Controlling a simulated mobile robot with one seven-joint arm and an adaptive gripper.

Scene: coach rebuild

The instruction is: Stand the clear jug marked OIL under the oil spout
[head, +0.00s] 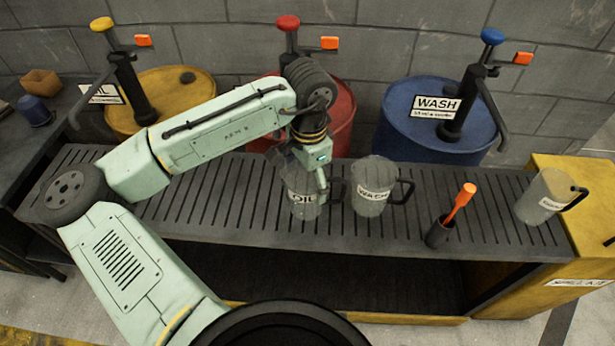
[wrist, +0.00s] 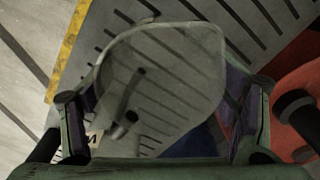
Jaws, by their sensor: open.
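The clear jug marked OIL (head: 304,206) stands upright on the slatted bench (head: 225,222), below the red drum and left of the WASH jug. My gripper (head: 308,172) is over it, with its open fingers at either side of the jug; I cannot tell whether they touch it. In the wrist view the jug (wrist: 175,65) fills the gap between the fingers of my gripper (wrist: 160,125). The oil spout (head: 78,108) hangs at the left from the pump on the yellow drum (head: 180,88), whose label is partly hidden and reads "IL".
A clear WASH jug (head: 371,195) stands close to the right. Red (head: 340,105) and blue (head: 420,105) drums stand behind. The bench's left part is partly behind my arm.

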